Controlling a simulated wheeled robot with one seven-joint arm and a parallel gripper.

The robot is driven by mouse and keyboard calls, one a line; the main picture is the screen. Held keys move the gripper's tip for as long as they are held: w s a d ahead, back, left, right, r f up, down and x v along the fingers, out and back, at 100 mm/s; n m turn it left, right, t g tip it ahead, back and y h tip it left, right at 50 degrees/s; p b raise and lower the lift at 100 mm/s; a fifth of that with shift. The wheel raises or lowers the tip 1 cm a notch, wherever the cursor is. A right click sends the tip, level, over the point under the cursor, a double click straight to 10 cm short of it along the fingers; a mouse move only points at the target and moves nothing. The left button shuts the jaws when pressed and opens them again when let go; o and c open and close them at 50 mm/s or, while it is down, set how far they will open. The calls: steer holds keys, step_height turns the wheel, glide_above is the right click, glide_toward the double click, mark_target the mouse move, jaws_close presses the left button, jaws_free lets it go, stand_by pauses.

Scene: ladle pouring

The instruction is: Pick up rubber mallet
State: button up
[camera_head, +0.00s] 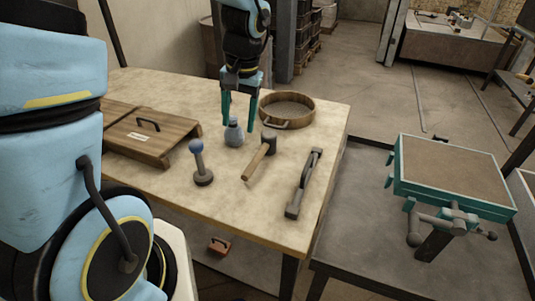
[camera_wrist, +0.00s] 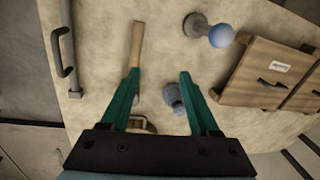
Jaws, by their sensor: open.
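The rubber mallet lies on the table in the head view, with a wooden handle (camera_head: 256,163) pointing toward the front and a dark grey head (camera_head: 269,138). In the wrist view its handle (camera_wrist: 137,45) extends beyond the left finger, and its head is hidden behind that finger. My gripper (camera_head: 240,115) is open and empty, pointing down above the back of the table. It is behind and left of the mallet in the head view. In the wrist view, the green fingers of my gripper (camera_wrist: 160,75) are spread wide, the left one overlapping the mallet.
A blue-grey bulb-shaped object (camera_head: 234,135) stands close below my fingers. A round wooden sieve (camera_head: 288,109) lies behind the mallet. A blue-knobbed tool (camera_head: 199,163) stands left, and a grey metal tool (camera_head: 304,183) lies right. Wooden boxes (camera_head: 146,133) occupy the table's left.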

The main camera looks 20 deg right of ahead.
steer(key=m, duration=0.2)
glide_toward(257, 157)
steer(key=f, duration=0.2)
steer(key=f+p, duration=0.1)
steer(key=f, duration=0.5)
steer(key=shift+w+a+f, duration=0.15)
steer(key=shift+w+a, duration=0.15)
steer(key=shift+a, duration=0.1)
steer(key=shift+w+f+t, duration=0.1)
steer(key=shift+f+t, duration=0.2)
steer(key=shift+f, duration=0.2)
jaws_close()
